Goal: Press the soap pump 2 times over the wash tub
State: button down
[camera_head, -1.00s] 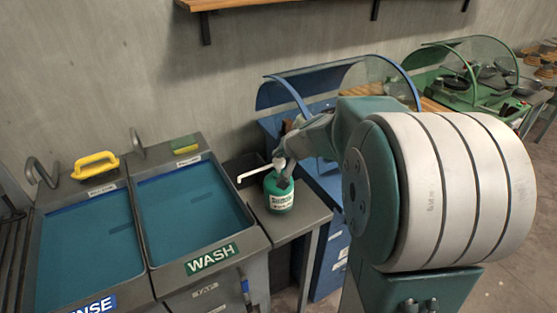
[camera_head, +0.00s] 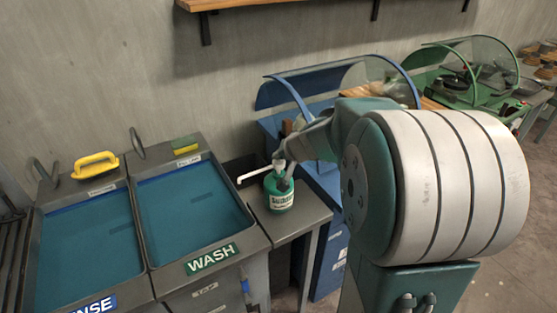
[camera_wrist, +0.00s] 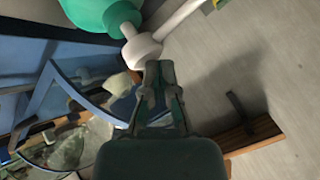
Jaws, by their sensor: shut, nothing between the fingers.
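The green soap bottle (camera_head: 279,193) stands upright on the grey side table, right of the wash tub (camera_head: 192,210). Its white pump (camera_head: 257,172) has a long spout pointing left toward the tub. My gripper (camera_head: 281,166) is at the pump's top. In the wrist view the shut gripper (camera_wrist: 159,68) has its tips right at the white pump head (camera_wrist: 143,50), seemingly touching it. The green bottle also shows there (camera_wrist: 98,14). The wash tub holds blue-green water and bears a green WASH label. Whether the pump is pressed down is hard to tell.
The rinse tub (camera_head: 88,245) lies left of the wash tub, with a yellow-handled brush (camera_head: 95,164) on its back ledge. A yellow-green sponge (camera_head: 185,143) rests behind the wash tub. A blue station with a curved guard (camera_head: 330,80) stands behind my arm.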

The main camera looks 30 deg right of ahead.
jog(key=shift+f, duration=0.55)
dwell(0.5)
jog(key=shift+r, duration=1.35)
jog(key=shift+r, duration=2.5)
jog(key=shift+r, duration=0.1)
notch_tip(320, 180, up, 4)
jog(key=shift+f, duration=0.25)
jog(key=shift+f, duration=0.1)
